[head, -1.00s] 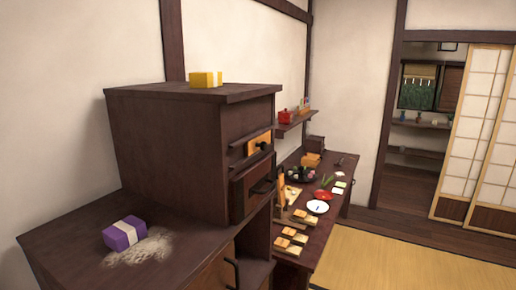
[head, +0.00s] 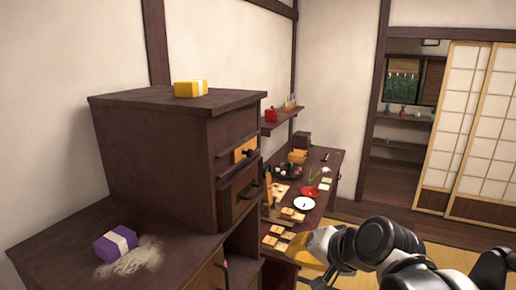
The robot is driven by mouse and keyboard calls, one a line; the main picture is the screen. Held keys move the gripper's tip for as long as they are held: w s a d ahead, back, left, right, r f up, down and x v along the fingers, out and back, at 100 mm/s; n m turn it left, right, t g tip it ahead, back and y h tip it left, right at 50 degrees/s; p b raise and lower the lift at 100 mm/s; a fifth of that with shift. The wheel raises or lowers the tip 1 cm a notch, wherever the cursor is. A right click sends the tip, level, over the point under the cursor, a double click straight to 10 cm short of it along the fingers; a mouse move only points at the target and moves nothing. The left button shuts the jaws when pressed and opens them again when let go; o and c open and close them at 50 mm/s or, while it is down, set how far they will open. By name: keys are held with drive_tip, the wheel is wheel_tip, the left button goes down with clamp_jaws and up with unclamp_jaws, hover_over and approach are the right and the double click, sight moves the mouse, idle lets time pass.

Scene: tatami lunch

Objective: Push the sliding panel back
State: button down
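Two tall shoji panels with pale paper grids and wooden lower boards stand at the right. The left shoji panel (head: 456,125) and the right shoji panel (head: 495,135) overlap, beside an open doorway. A small light-wood panel (head: 243,149) with a dark knob sits in a slot of the dark cabinet (head: 165,150), above a drawer front (head: 240,190) with a dark handle. I cannot tell from the picture which panel is the task's. My arm shows at the bottom right, apart from all panels. I cannot make out my gripper's fingers.
A yellow box (head: 191,88) sits on the cabinet top. A purple box (head: 116,243) lies by pale powder (head: 138,258) on the lower counter. A low table (head: 325,172) carries food and a white plate (head: 303,203). Wooden floor (head: 390,187) before the doorway is clear.

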sight(249, 150)
drive_tip(key=w+r+m+t+y+p, duration=0.2)
drive_tip(key=w+r+m, duration=0.3)
drive_tip(key=w, duration=0.4)
drive_tip(key=w+d+r+m+t+y+p, duration=0.1)
drive_tip(key=w+r+m+t+y+p, duration=0.1)
drive_tip(key=w+r+m, duration=0.4)
drive_tip(key=w+r+t+p, duration=0.1)
drive_tip(key=w+p, duration=0.1)
drive_tip(key=w, duration=0.2)
drive_tip(key=shift+r, duration=0.15)
drive_tip(key=shift+w+d, duration=0.1)
drive_tip(key=w+a, duration=0.6)
drive_tip(key=a, duration=0.1)
drive_tip(key=shift+a+b, duration=0.1)
drive_tip(key=shift+b, duration=0.25)
drive_tip(key=shift+s+a+r, duration=0.1)
drive_tip(key=shift+a+r, duration=0.05)
drive_tip(key=shift+s, duration=0.15)
